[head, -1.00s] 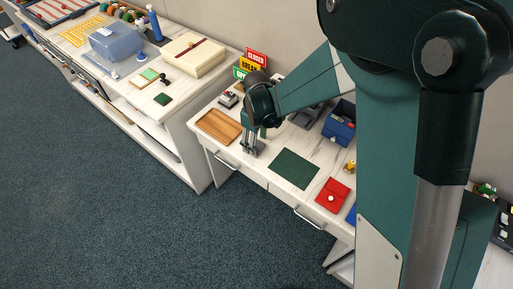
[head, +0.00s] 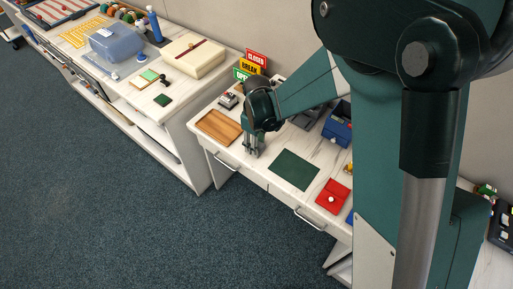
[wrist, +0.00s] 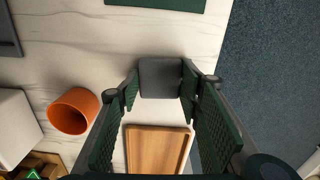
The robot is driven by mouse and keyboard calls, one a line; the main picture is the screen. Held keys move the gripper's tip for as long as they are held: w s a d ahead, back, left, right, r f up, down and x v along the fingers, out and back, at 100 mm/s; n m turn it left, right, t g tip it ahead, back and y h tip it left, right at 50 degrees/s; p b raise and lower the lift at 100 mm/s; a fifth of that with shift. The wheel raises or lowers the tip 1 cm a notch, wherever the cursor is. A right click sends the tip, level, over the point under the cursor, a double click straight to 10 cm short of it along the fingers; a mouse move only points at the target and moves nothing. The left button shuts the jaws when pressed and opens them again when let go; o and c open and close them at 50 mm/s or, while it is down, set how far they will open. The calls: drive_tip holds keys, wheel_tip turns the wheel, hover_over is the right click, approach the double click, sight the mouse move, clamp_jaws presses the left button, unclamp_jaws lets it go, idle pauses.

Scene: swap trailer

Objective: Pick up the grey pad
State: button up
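The grey pad (wrist: 160,78) is a small dark grey square with rounded corners. In the wrist view it lies between the two green ribbed fingers of my gripper (wrist: 160,88), which meet its left and right sides. In the head view my gripper (head: 252,152) points down over the white desk, between the wooden tray and the dark green mat. The pad is too small and covered there to make out. Whether it is clear of the desk cannot be told.
The wooden tray (head: 218,126) is left of my gripper, and the dark green mat (head: 294,169) is right of it. An orange cup (wrist: 72,112) stands beside my gripper. The desk's front edge is near.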

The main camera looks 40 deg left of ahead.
drive_tip(key=shift+r, duration=0.1)
wheel_tip(320, 180, up, 10)
drive_tip(key=p, duration=0.1)
drive_tip(key=shift+p, duration=0.4)
idle(0.4)
